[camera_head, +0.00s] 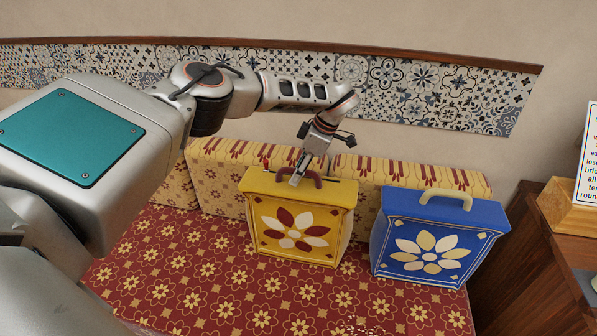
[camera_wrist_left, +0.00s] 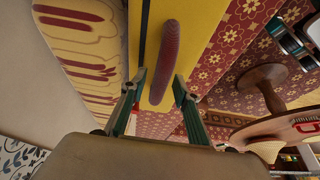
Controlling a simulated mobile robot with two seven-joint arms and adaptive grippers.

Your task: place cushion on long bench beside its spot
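A yellow case-shaped cushion (camera_head: 302,222), with a red-and-cream flower on its front and a dark red handle on top, stands upright on the red patterned long bench (camera_head: 235,297). A blue one (camera_head: 434,245) with a cream flower and cream handle stands to its right, a small gap between them. My left gripper (camera_head: 297,180) is at the yellow one's handle from above. In the left wrist view its fingers (camera_wrist_left: 159,76) are apart, one on each side of the handle (camera_wrist_left: 165,60), with narrow gaps showing. My right gripper does not show clearly in either view.
A yellow patterned backrest (camera_head: 215,176) runs behind both cushions, below a tiled wall band (camera_head: 430,95). A wooden counter (camera_head: 540,250) with a sign stands at the right. Bare bench lies left of the yellow cushion. A round table (camera_wrist_left: 275,128) shows in the wrist view.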

